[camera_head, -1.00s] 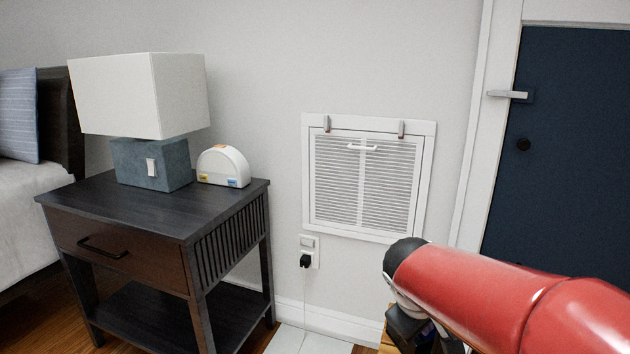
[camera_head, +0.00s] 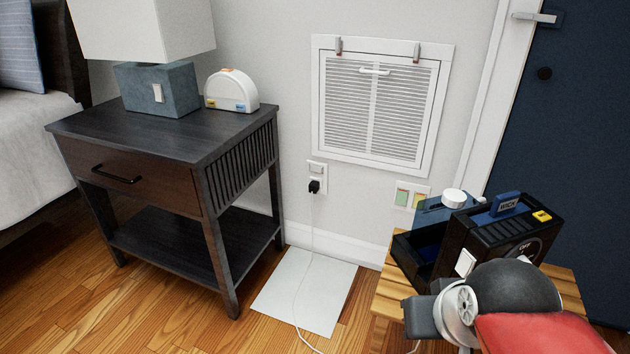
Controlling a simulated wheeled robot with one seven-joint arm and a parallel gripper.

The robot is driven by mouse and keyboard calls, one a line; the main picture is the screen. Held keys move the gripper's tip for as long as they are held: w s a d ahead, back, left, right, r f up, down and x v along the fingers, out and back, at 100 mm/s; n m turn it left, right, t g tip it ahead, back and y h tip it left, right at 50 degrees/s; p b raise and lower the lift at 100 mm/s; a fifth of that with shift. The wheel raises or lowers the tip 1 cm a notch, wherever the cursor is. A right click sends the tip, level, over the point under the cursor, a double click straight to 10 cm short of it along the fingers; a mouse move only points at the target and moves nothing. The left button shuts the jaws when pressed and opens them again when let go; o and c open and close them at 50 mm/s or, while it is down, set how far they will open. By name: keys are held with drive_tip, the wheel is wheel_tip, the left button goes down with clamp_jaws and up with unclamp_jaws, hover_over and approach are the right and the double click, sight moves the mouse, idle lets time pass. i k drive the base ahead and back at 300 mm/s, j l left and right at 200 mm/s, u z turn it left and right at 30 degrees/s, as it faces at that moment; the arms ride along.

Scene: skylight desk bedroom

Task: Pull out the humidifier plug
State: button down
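A small black plug (camera_head: 314,187) sits in a white wall outlet (camera_head: 317,168) between the nightstand and the stool. A thin white cord (camera_head: 312,240) hangs from it, crosses a white sheet on the floor and leaves the bottom of the picture. A black machine marked "WICK" and "OFF" (camera_head: 480,241), apparently the humidifier, stands on a wooden stool at the right. My red arm with its dark joint partly covers the machine's lower front. No gripper fingers can be made out, and nothing of mine touches the plug.
A dark nightstand (camera_head: 150,140) with a lamp (camera_head: 160,90) and a white rounded device (camera_head: 231,92) stands left of the outlet. A white vent (camera_head: 372,107) is above it. The wooden stool (camera_head: 385,297) stands at right. Floor before the outlet holds only the white sheet (camera_head: 285,285) and cord.

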sight(314, 186)
drive_tip(key=i+j+z, duration=0.15)
drive_tip(key=i+j, duration=0.3)
drive_tip(key=i+j+z, duration=0.15)
drive_tip(key=i+j, duration=0.25)
drive_tip(key=j, duration=0.2)
